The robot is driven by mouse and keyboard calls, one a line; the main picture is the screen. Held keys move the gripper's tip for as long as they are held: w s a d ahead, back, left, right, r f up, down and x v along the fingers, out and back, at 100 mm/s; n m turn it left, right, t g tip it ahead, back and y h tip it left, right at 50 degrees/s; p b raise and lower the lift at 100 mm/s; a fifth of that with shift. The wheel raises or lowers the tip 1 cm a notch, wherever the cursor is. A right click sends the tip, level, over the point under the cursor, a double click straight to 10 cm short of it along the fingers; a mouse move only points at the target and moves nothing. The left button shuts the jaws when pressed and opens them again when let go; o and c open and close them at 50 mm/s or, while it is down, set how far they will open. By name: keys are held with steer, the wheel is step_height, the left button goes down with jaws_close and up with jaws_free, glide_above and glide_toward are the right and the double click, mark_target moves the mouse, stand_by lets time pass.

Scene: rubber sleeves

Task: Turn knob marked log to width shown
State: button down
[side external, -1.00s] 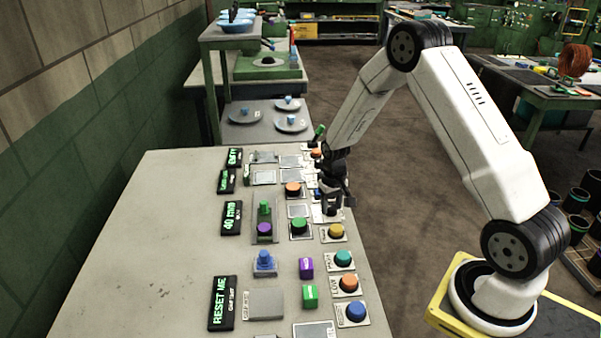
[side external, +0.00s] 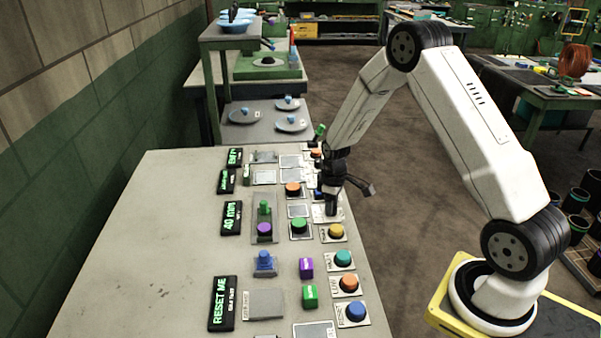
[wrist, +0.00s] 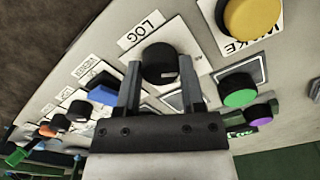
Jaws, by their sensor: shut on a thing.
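The knob marked LOG (wrist: 159,62) is black and round, on a white plate with the label LOG (wrist: 141,29) in the wrist view. My gripper (wrist: 157,80) has one finger on each side of the knob and is shut on it. In the side external view my gripper (side external: 331,208) points down at the panel and hides the knob. A dark display (side external: 231,218) to the left shows green text that reads like 40 mm.
A yellow button (side external: 336,231) marked MAKE in the wrist view sits close to my gripper. A green button (side external: 299,224), an orange knob (side external: 293,188) and a purple knob (side external: 264,229) are nearby. The panel's left part is bare.

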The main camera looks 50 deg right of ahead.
stand_by(0.3)
steer(key=shift+c, duration=1)
jaws_free()
steer(key=shift+r, duration=0.1)
steer(key=shift+r, duration=3.85)
steer(key=s+a+r+m+t, duration=0.1)
steer(key=s+a+r, duration=0.1)
steer(key=s+a, duration=0.4)
steer(key=s+a+r+m+t, duration=0.1)
steer(key=s+a+r+m, duration=0.1)
steer(key=s+a, duration=0.5)
steer(key=a+r, duration=0.1)
steer(key=a, duration=0.1)
steer(key=shift+s+a+r+t, duration=0.3)
steer(key=shift+a, duration=0.1)
